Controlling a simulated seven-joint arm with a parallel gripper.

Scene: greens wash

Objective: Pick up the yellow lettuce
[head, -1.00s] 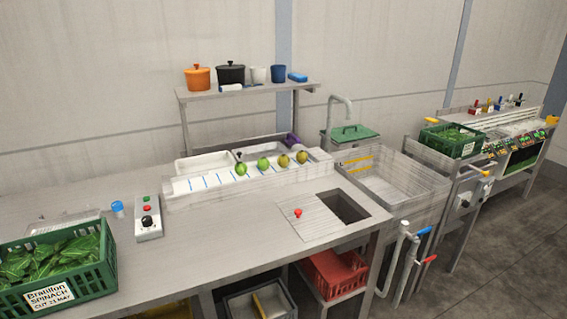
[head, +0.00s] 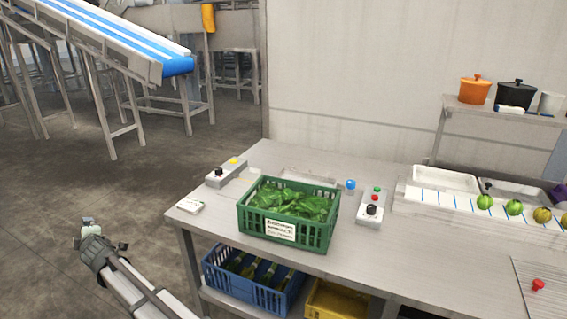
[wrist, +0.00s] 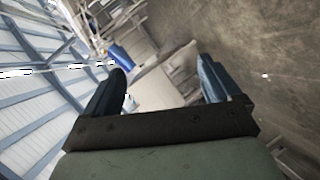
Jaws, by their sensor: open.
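I see nothing that I can clearly name as the yellow lettuce. In the head view a small yellowish round item (head: 542,215) sits at the right edge on a white strip with blue lines; I cannot tell what it is. Green round items (head: 484,202) sit left of it. My gripper (head: 88,226) is at the lower left of the head view, over the floor and away from the table. In the wrist view my gripper (wrist: 162,78) has its two fingers wide apart with nothing between them.
A green crate of leafy spinach (head: 246,221) stands on the steel table (head: 400,255). A control box with knobs (head: 370,208) is right of it. A blue crate (head: 222,277) and a yellow crate (head: 335,303) sit below. A blue-belted conveyor (head: 179,65) stands behind left.

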